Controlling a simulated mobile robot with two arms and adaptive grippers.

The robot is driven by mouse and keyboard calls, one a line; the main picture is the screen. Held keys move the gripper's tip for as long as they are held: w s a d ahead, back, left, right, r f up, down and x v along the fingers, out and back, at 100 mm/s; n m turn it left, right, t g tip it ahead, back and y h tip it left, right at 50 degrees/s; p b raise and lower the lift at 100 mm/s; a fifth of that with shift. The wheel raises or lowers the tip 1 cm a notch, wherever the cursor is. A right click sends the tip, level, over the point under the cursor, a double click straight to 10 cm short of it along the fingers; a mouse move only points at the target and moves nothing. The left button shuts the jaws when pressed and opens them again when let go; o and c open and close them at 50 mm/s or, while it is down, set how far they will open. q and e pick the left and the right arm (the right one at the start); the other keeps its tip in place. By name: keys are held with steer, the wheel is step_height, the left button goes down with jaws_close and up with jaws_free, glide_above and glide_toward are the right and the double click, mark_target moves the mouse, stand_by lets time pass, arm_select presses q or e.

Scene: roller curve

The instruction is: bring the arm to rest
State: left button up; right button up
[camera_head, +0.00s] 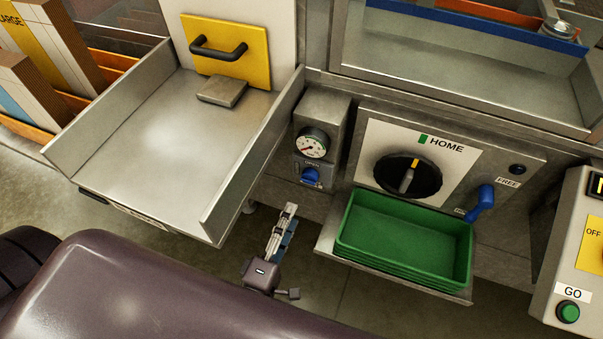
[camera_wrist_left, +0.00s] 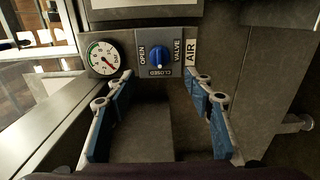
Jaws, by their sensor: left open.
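My left gripper (camera_head: 284,226) hangs in the gap between the steel tray and the green bin, below the air valve panel. It is open and empty. In the left wrist view its two blue-padded fingers (camera_wrist_left: 160,88) stand wide apart, with a plain grey surface between them. The valve's blue knob (camera_wrist_left: 160,56) lies ahead of the fingertips, apart from them. Its white mark is on the side of the word CLOSED. The knob also shows in the head view (camera_head: 311,176). My right gripper is in neither view.
A pressure gauge (camera_head: 312,143) sits above the knob. The steel tray (camera_head: 160,135) is left, under a yellow handled panel (camera_head: 226,50). Right are a black HOME dial (camera_head: 408,176), a blue lever (camera_head: 480,203), the green bin (camera_head: 400,228) and a GO button (camera_head: 568,311).

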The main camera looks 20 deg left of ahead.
arm_select(q)
step_height(320, 180, down, 13)
steer(key=s+d+m+g+h, duration=0.1)
steer(key=s+m+g+h, duration=0.1)
steer(key=m+g, duration=0.3)
steer(key=s+a+f+m+g, duration=0.1)
steer(key=s+f+m+g, duration=0.1)
steer(key=s+f, duration=0.3)
steer(key=s+a+f+m+g, duration=0.2)
steer(key=s+f+m, duration=0.3)
steer(key=f, duration=0.7)
steer(key=s+a+f+m+g+y, duration=0.1)
steer(key=s+a+f+m+g, duration=0.1)
steer(key=s+f, duration=0.5)
steer(key=shift+f+m+g, duration=0.65)
steer(key=shift+m+g, duration=0.25)
steer(key=shift+m, duration=0.3)
steer(key=s+a+f+m+g, duration=0.1)
steer(key=s, duration=0.3)
steer(key=s+a+f+m+g+y, duration=0.1)
steer(key=s+f, duration=0.1)
steer(key=s, duration=0.2)
steer(key=s+a+f+m+g, duration=0.2)
steer(key=s, duration=0.2)
steer(key=shift+f+y, duration=0.15)
steer(key=shift+y, duration=0.15)
steer(key=shift+c, duration=0.4)
